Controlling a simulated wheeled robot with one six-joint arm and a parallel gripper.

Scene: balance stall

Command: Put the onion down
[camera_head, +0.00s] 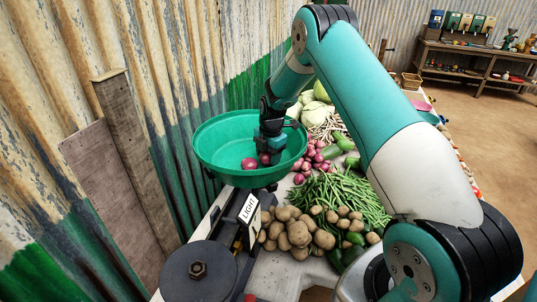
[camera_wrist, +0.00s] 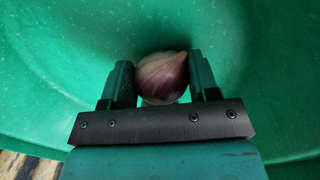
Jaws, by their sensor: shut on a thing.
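My gripper (camera_wrist: 160,80) is shut on a purple-red onion (camera_wrist: 162,76), with one finger on each side of it in the wrist view. In the head view my gripper (camera_head: 267,155) points down inside the green pan (camera_head: 210,150) of the balance, and the held onion shows low between the fingers. Another red onion (camera_head: 249,163) lies in the pan to the left of the gripper. I cannot tell whether the held onion touches the pan floor.
Potatoes (camera_head: 290,232), green beans (camera_head: 340,195) and several red onions (camera_head: 313,160) lie on the stall right of the pan. A corrugated wall (camera_head: 130,60) stands close at left.

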